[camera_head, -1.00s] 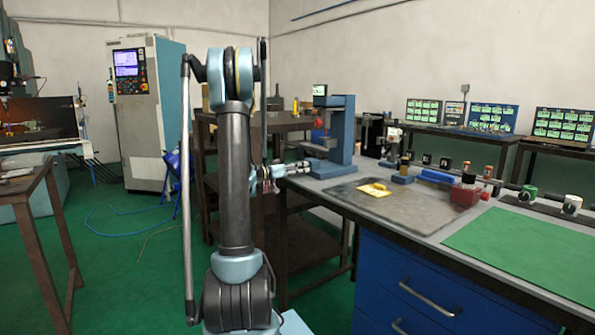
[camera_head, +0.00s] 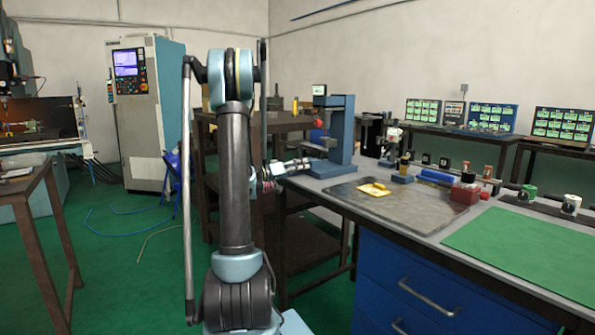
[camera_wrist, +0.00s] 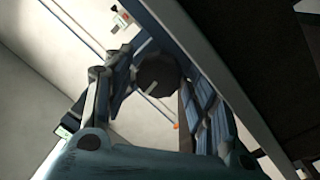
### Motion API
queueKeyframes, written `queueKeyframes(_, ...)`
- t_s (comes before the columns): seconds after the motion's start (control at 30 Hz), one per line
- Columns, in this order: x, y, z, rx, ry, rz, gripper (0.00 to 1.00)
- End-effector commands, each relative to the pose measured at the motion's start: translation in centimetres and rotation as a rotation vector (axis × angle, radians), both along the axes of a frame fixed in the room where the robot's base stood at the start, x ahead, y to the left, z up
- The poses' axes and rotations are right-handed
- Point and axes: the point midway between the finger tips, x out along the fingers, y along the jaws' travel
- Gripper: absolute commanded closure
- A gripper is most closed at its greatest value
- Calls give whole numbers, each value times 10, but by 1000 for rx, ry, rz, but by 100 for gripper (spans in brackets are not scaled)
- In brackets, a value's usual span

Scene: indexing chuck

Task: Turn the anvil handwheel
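The blue bench tester (camera_head: 342,130) stands at the left end of the workbench, with a small display on top and a red part (camera_head: 318,123) at its front. My gripper (camera_head: 304,163) reaches in from the left, low at the front of the tester. In the wrist view its two fingers (camera_wrist: 150,100) are spread apart. A dark round disc (camera_wrist: 157,72), perhaps the anvil handwheel, shows between and beyond the fingertips. I cannot tell whether either finger touches it. In the head view the handwheel is too small or hidden to make out.
The workbench holds a dark mat (camera_head: 400,207) with a yellow item (camera_head: 374,190), a dark red block (camera_head: 466,190) and a green mat (camera_head: 530,245). Blue drawers (camera_head: 430,285) are below. A dark rack (camera_head: 225,130) stands behind my arm. Green floor is open at left.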

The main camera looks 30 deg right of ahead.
Motion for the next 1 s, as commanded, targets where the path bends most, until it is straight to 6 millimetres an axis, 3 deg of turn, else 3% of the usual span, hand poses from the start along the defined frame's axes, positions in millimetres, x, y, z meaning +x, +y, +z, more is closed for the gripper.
queueKeyframes(0.43,-1,1,-2,7,-41,0,41)
queueKeyframes(0.83,-1,1,0,32,-368,0,41)
queueKeyframes(1.0,1,29,0,34,-377,4,41)
